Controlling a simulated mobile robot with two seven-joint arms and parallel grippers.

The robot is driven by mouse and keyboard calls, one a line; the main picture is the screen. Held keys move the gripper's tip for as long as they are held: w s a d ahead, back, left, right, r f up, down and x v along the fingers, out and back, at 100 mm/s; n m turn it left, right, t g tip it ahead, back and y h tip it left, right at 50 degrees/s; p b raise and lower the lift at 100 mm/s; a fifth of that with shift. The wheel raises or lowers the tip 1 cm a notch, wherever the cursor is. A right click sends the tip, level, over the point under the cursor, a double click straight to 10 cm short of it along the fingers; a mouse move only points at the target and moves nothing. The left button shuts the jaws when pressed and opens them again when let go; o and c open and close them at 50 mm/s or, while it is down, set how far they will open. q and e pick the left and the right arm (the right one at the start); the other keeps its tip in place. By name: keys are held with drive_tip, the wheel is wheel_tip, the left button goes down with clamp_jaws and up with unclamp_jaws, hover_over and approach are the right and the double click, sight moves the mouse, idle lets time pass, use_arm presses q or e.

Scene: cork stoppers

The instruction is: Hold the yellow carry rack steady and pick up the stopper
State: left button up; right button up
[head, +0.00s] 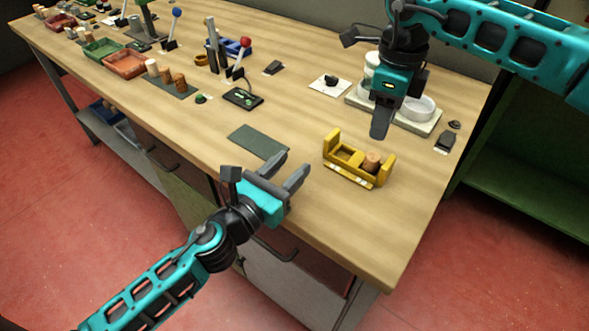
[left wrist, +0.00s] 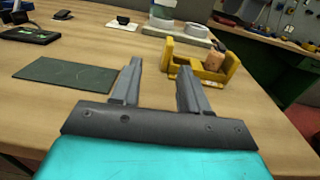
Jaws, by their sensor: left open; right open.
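The yellow carry rack (head: 344,171) stands on the workbench near its front right edge. The brown cork stopper (head: 371,160) sits in the rack's right part. In the left wrist view the rack (left wrist: 195,72) and the stopper (left wrist: 213,61) show beyond the fingers, to the right. My left gripper (head: 292,170) is open and empty, left of the rack and apart from it. Its open fingers also show in the left wrist view (left wrist: 158,82). My right gripper (head: 380,130) is above and behind the rack, pointing down; its fingers overlap in this view and nothing shows between them.
A dark green mat (head: 258,141) lies left of the rack. Behind my right gripper is a pale tray (head: 426,128) with white round containers. A small black item (head: 445,143) lies near the right edge. Tools, corks and trays fill the bench's far left.

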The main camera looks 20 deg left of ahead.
sight(326, 141)
use_arm(q)
drive_tip(key=shift+s+d, duration=0.1)
drive_tip(key=shift+d, duration=0.45)
drive_tip(key=shift+d+m+h, duration=0.25)
drive_tip(key=shift+m+h, duration=0.05)
drive_tip(key=x, duration=1.2)
drive_tip(key=shift+w, duration=0.35)
drive_tip(key=shift+f, duration=0.1)
drive_tip(key=shift+c, duration=0.4)
clamp_jaws()
use_arm(e)
drive_tip(key=shift+o, duration=0.4)
